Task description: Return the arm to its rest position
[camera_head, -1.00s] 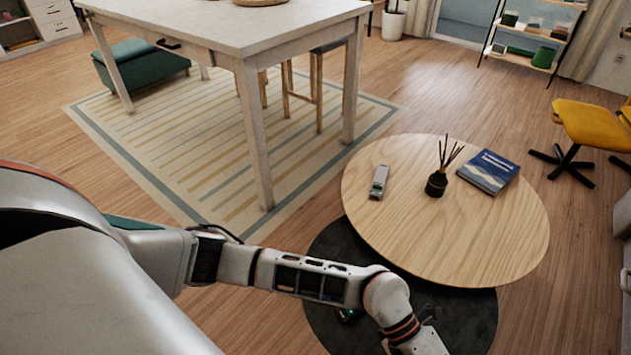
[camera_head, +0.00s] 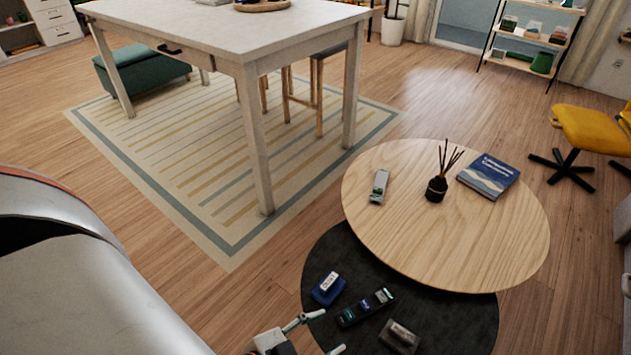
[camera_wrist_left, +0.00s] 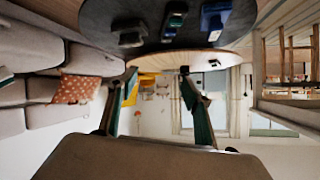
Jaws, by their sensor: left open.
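My left gripper (camera_head: 324,333) shows at the bottom edge of the head view, with its arm out of frame. Its two fingers are apart with nothing between them. In the left wrist view the green-padded fingers (camera_wrist_left: 163,104) also stand open and empty, and the picture is upside down. The gripper is in front of and beside the dark round lower disc (camera_head: 325,258) of the coffee table. My right gripper is not in view.
On the disc lie a blue box (camera_head: 328,288), a black case with coloured labels (camera_head: 366,307) and a dark box (camera_head: 399,337). The wooden tabletop (camera_head: 440,240) bears a small grey device (camera_head: 379,186), a reed diffuser (camera_head: 436,189) and a blue book (camera_head: 489,176). Floor left is clear.

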